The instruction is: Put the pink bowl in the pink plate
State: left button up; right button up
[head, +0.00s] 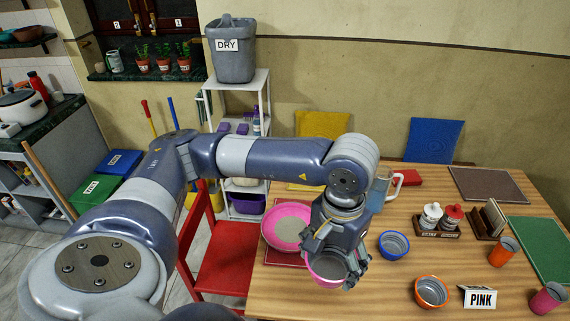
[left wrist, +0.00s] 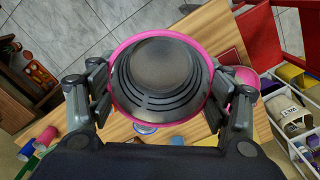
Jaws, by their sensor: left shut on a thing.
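The pink bowl (head: 324,271) has a pink rim and a grey inside. My left gripper (head: 333,258) is shut on it and holds it over the front left of the wooden table. In the left wrist view the bowl (left wrist: 160,80) fills the space between the fingers. The pink plate (head: 287,219) lies at the table's left edge, behind and left of the bowl in the head view, partly hidden by my gripper. The bowl is beside the plate, not over its middle. A bit of the plate also shows in the left wrist view (left wrist: 246,78). My right gripper is not in view.
A blue bowl (head: 394,244) stands right of my gripper, and an orange bowl (head: 432,291) near a PINK sign (head: 480,297). Shakers (head: 440,219), an orange cup (head: 503,252) and a pink cup (head: 547,298) stand further right. A red chair (head: 228,262) is at the left.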

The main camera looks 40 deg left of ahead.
aim_at(290, 235)
jog(key=k+j+z, duration=0.1)
jog(key=j, duration=0.25)
jog(key=k+j+z, duration=0.15)
jog(key=j, duration=0.2)
jog(key=j+z, duration=0.1)
jog(key=j, duration=0.25)
jog(key=k+j+z, duration=0.15)
jog(key=j, duration=0.2)
jog(key=i+j+z, duration=0.1)
jog(key=j, duration=0.3)
jog(key=i+j+z, duration=0.15)
jog(key=j, duration=0.25)
